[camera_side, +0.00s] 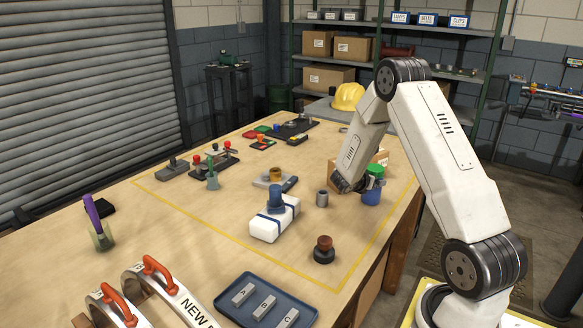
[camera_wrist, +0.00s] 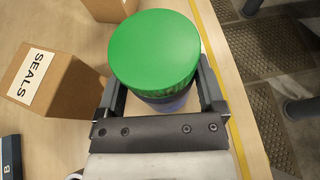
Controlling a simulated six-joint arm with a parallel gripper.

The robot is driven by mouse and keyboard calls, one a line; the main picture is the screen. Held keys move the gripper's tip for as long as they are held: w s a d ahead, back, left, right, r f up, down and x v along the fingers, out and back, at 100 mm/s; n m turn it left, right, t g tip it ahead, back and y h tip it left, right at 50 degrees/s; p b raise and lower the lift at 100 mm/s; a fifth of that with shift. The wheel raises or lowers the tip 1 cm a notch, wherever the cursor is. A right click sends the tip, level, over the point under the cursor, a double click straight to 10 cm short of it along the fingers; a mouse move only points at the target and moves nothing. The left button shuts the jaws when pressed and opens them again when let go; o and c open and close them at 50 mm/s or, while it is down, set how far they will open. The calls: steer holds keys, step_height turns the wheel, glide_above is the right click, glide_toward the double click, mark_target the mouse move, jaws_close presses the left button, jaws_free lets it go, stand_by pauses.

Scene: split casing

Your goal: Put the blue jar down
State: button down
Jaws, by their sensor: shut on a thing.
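The blue jar (camera_side: 371,195) with a green lid (camera_side: 376,170) stands upright near the right side of the yellow-outlined work area. My gripper (camera_side: 366,184) is shut on the jar from the side, below the lid. In the wrist view the round green lid (camera_wrist: 155,48) fills the space between the two fingers of my gripper (camera_wrist: 160,85). Only a little of the blue jar body (camera_wrist: 168,104) shows under it. I cannot tell whether the jar's base touches the table.
A cardboard box labelled SEALS (camera_wrist: 50,82) is left of the jar in the wrist view. In the side view a grey cylinder (camera_side: 322,198), a white block with blue bands (camera_side: 268,228) and a dark knobbed piece (camera_side: 324,252) stand to its left. Free tabletop lies between them.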

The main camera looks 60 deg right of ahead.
stand_by(0.4)
jaws_free()
steer(key=shift+f, duration=0.1)
steer(key=shift+w+a+r, duration=0.1)
steer(key=shift+a+r, duration=0.25)
steer(key=shift+a, duration=0.05)
steer(key=v, duration=1.1)
